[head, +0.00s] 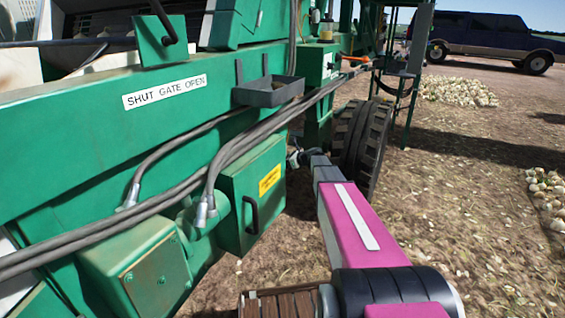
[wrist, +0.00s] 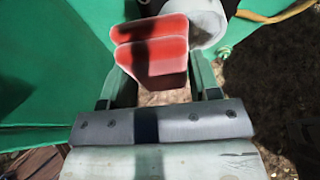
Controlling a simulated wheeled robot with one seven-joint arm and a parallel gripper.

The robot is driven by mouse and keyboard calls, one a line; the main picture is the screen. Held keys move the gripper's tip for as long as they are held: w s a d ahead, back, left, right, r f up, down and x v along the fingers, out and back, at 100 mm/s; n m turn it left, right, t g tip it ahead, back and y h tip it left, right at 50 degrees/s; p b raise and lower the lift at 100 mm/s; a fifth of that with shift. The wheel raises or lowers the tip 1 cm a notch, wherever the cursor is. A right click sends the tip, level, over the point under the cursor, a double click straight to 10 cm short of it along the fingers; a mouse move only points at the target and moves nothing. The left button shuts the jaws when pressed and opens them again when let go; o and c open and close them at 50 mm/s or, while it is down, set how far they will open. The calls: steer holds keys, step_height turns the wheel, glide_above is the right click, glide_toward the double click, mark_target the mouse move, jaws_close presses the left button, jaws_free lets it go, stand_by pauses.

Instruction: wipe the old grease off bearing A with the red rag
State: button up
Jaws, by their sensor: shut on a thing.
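The red rag (wrist: 152,62) is a folded red pad in the wrist view. My gripper (wrist: 156,70) is shut on it, with one green finger at each side. In the head view my gripper (head: 302,158) is small and partly hidden at the far end of my magenta arm, and I cannot make out the rag there. A pale grey round part (wrist: 208,22) lies just behind and right of the rag in the wrist view. It may be bearing A, but no label shows. I cannot tell whether the rag touches it.
A green machine (head: 80,140) fills the left, with hoses (head: 225,160) along its side. A grey tray (head: 268,93) hangs above a green box (head: 250,195) with a handle. A black tyre (head: 362,145) stands near my gripper. Open ground with onion piles (head: 455,91) lies right.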

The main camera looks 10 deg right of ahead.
steer(key=shift+s+d, duration=0.7)
steer(key=shift+d, duration=0.25)
steer(key=shift+s+d, duration=0.65)
steer(key=shift+d, duration=0.3)
steer(key=shift+d, duration=0.1)
steer(key=shift+s+d, duration=0.9)
steer(key=shift+d, duration=0.2)
steer(key=s+a+r, duration=0.2)
steer(key=s+r, duration=0.3)
steer(key=s, duration=0.6)
steer(key=s+a+r, duration=0.3)
steer(key=s+r, duration=0.3)
steer(key=s, duration=0.6)
steer(key=shift+a+r, duration=0.25)
steer(key=shift+w, duration=0.1)
